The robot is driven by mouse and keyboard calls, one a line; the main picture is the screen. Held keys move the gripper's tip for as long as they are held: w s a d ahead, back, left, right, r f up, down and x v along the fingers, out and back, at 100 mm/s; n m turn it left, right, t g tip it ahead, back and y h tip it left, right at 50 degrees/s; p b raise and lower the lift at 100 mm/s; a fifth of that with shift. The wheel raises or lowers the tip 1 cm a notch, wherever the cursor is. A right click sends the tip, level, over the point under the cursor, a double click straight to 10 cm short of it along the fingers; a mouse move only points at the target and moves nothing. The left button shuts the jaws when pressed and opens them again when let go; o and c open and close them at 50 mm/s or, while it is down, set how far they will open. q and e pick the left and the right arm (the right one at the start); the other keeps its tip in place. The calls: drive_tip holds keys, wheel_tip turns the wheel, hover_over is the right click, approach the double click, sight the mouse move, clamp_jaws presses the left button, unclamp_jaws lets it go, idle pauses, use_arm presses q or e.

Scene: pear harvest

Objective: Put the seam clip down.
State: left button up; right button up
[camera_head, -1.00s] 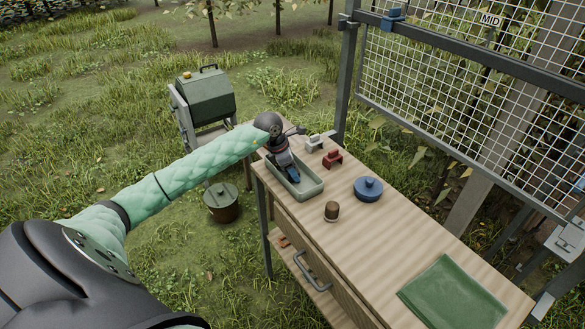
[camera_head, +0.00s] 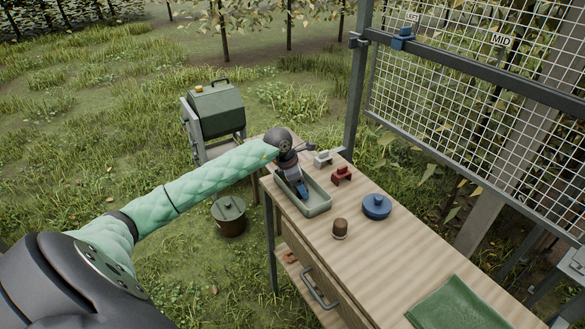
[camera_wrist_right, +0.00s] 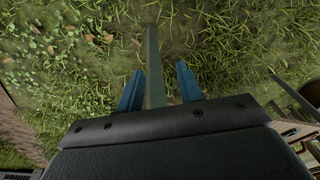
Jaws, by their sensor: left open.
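My left gripper (camera_head: 301,191) points down into the grey-green tray (camera_head: 318,211) at the table's far left end. Its blue fingers are open, and I see nothing held between them. A red clip-shaped piece (camera_head: 341,176) and a light grey one (camera_head: 322,158) stand on the table just right of the tray. A blue clip-like piece (camera_head: 402,39) sits on the frame's rail. I cannot tell which is the seam clip. The tray's floor is partly hidden by my gripper. In the right wrist view my right gripper (camera_wrist_right: 160,86) has its blue fingers apart over grass, with a grey bar showing between them.
On the wooden table (camera_head: 385,268) are a brown capped piece (camera_head: 340,228), a blue lidded pot (camera_head: 377,206) and a green cloth (camera_head: 462,305). A wire-mesh frame (camera_head: 460,70) rises behind. A lidded bucket (camera_head: 229,215) and a green box (camera_head: 215,108) stand left of the table.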

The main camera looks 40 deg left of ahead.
use_arm(q)
drive_tip(key=shift+s+a+r, duration=0.1)
drive_tip(key=shift+a+r, duration=0.05)
drive_tip(key=shift+r, duration=0.15)
drive_tip(key=shift+b+v, duration=0.45)
drive_tip(key=shift+v, duration=0.4)
drive_tip(key=b+v, duration=0.2)
drive_tip(key=v, duration=0.7)
drive_tip(key=shift+r+b, duration=0.3)
drive_tip(key=shift+r, duration=0.05)
use_arm(e)
wheel_tip(320, 180, up, 14)
drive_tip(key=w+a, duration=0.1)
drive_tip(key=shift+f, duration=0.1)
